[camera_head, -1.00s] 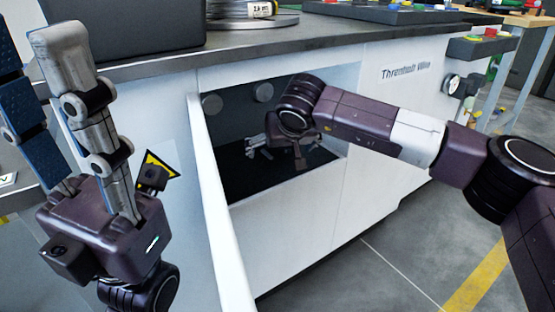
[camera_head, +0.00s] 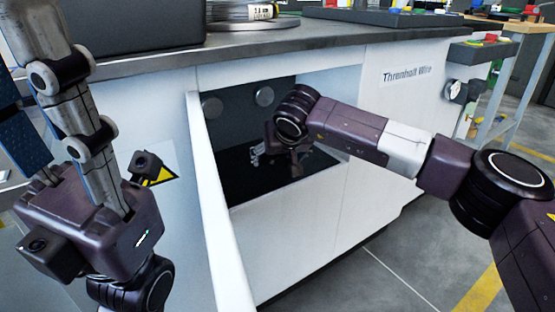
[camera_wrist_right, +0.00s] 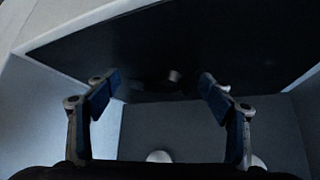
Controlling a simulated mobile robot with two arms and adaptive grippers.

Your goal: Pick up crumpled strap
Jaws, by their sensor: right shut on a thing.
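My right gripper (camera_head: 284,160) reaches into the open compartment (camera_head: 240,188) of the white cabinet, low over its black floor. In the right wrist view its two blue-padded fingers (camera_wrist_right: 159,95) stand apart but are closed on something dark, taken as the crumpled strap. The strap's outline cannot be made out in the dark. A small pale bit (camera_wrist_right: 173,75) shows between the fingers, and I cannot tell what it is. My left gripper (camera_head: 45,95) is raised at the left of the head view, fingers up, open and empty, outside the cabinet.
A white door or panel edge (camera_head: 214,215) stands at the compartment's left side. The dark worktop (camera_head: 300,38) above carries a wire spool (camera_head: 238,10) and a black case (camera_head: 130,22). Grey floor (camera_head: 390,265) is free at the lower right.

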